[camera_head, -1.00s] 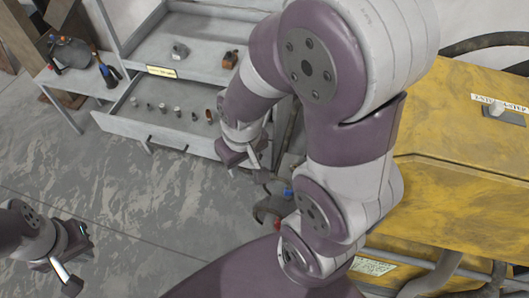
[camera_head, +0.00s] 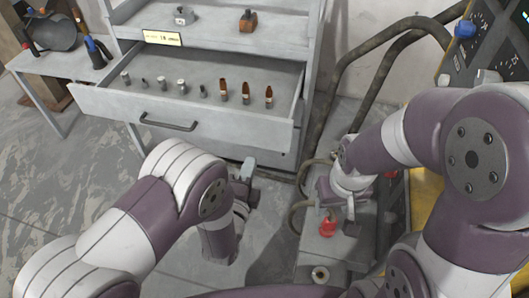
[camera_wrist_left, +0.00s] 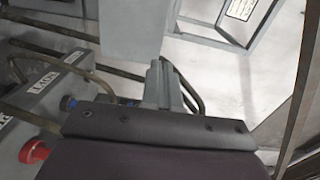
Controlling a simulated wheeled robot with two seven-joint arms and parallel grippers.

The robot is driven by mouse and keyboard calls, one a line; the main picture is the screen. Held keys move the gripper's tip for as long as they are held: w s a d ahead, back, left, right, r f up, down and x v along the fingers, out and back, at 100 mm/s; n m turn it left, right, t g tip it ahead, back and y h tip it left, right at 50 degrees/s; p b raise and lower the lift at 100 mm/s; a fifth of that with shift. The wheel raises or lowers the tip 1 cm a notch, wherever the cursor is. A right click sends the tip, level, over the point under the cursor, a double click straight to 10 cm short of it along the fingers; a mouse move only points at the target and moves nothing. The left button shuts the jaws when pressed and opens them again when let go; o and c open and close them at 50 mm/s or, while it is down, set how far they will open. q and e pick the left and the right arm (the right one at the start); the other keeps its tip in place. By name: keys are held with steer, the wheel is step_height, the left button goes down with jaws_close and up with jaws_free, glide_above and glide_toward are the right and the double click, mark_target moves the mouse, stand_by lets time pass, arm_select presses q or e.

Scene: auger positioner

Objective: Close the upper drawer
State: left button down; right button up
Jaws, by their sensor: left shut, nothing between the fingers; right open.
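The upper drawer (camera_head: 200,129) is a grey metal drawer pulled out of the cabinet, with a dark bar handle (camera_head: 168,122) on its front. Several small metal cylinders and brown-tipped pieces stand inside it. My left gripper (camera_head: 246,170) is shut and empty, in front of and below the right part of the drawer front. No contact with the drawer is visible. Its closed fingers show in the left wrist view (camera_wrist_left: 164,84). My right gripper (camera_head: 343,212) is open, lower right of the drawer, beside a red knob; its fingers are partly unclear.
A side table (camera_head: 62,62) with a pan and tools stands left of the cabinet. Hoses (camera_head: 352,70) curve along the right wall by a control panel (camera_head: 490,40). A grey box with a red knob (camera_head: 327,226) sits below. Floor at left is clear.

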mark_target(266, 120)
arm_select(q)
steer(key=b+x, duration=0.2)
steer(key=x, duration=1)
steer(key=shift+w+d+b, duration=0.15)
steer(key=shift+w+b, duration=0.1)
steer(key=shift+b, duration=0.15)
steer(key=shift+w+d+r, duration=0.1)
steer(key=shift+w+d, duration=0.1)
steer(key=shift+w, duration=0.35)
arm_select(e)
steer(key=shift+f, duration=1.7)
